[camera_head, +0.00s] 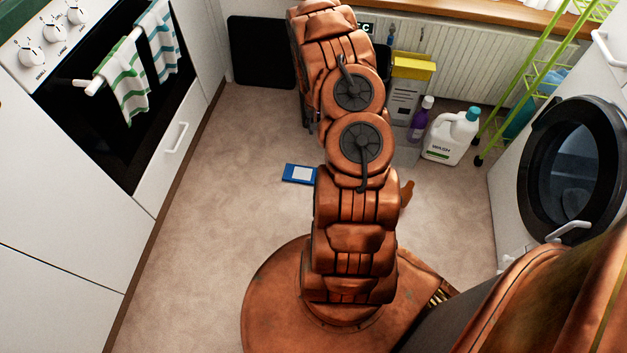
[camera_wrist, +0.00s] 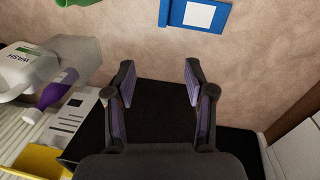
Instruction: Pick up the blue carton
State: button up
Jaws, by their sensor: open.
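The blue carton (camera_head: 289,173) lies on the beige floor in the head view, just left of my arm. It has a white label, and its right end is partly hidden by the arm. In the wrist view the blue carton (camera_wrist: 176,13) is at the top edge, cut off by the frame, beyond my fingertips. My gripper (camera_wrist: 160,82) is open with nothing between its fingers, apart from the carton. In the head view my own arm hides the gripper.
A white wash jug (camera_head: 447,140), a purple bottle (camera_head: 419,122) and a yellow-topped box (camera_head: 405,92) stand right of my arm. The oven front (camera_head: 120,110) is left, the washer (camera_head: 575,165) right. A black panel (camera_head: 262,52) is at the back. Floor left of the carton is clear.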

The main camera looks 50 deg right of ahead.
jog(key=shift+m+t+y, duration=0.4)
jog(key=shift+m+t, duration=0.2)
jog(key=shift+m, duration=0.2)
jog(key=f+b, duration=0.1)
jog(key=f, duration=0.5)
jog(key=s+d+f+b, duration=0.1)
jog(key=f+b, duration=0.1)
jog(key=f, duration=0.5)
jog(key=d+f+b, duration=0.1)
jog(key=f+b, duration=0.1)
jog(key=f, duration=0.5)
jog(key=shift+s+d+f, duration=0.15)
jog(key=shift+s, duration=0.1)
jog(key=shift+f+b, duration=0.6)
jog(key=shift+f, duration=0.95)
jog(key=f+b, duration=0.1)
jog(key=f, duration=0.1)
jog(key=f+b, duration=0.1)
jog(key=f, duration=0.2)
jog(key=shift+s+a+b, duration=0.15)
jog(key=shift+a+b, duration=0.05)
jog(key=shift+b, duration=0.1)
jog(key=shift+c, duration=0.3)
grip_shut()
